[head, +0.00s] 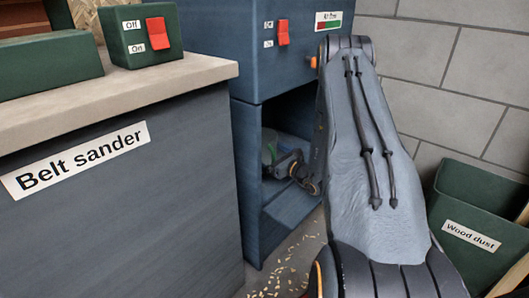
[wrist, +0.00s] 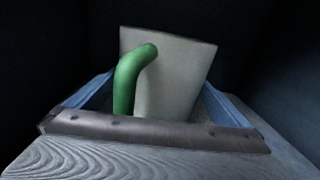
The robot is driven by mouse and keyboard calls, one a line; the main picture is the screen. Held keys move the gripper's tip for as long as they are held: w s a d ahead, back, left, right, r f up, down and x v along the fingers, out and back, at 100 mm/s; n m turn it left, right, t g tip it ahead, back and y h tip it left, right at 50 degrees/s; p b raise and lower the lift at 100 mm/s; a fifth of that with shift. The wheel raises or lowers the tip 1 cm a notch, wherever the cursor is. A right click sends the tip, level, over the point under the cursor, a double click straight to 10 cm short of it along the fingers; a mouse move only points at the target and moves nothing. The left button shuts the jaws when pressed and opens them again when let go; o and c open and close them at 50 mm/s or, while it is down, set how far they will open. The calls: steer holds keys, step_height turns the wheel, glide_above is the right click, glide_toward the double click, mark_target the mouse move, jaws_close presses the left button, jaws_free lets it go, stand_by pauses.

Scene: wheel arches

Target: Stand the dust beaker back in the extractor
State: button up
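The dust beaker (wrist: 178,80) is pale grey with a green bent handle (wrist: 127,78) on its left in the wrist view. It looks roughly upright inside the dark bay of the blue extractor (head: 245,150), behind a dark metal strip (wrist: 155,132) and between blue side pieces. In the head view the beaker (head: 267,155) is a small patch, partly hidden behind my gripper. My gripper (head: 287,166) is low in the extractor's opening, in front of the beaker.
A blue-grey flap (head: 290,205) slopes out of the opening. The belt sander bench (head: 120,190) stands close at left. A green wood dust bin (head: 475,215) is at right. Shavings (head: 290,265) lie on the floor. A red switch (head: 283,33) is above the opening.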

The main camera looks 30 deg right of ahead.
steer(key=shift+r, duration=0.2)
steer(key=p+v, duration=0.3)
steer(key=v, duration=0.9)
steer(key=shift+p, duration=0.3)
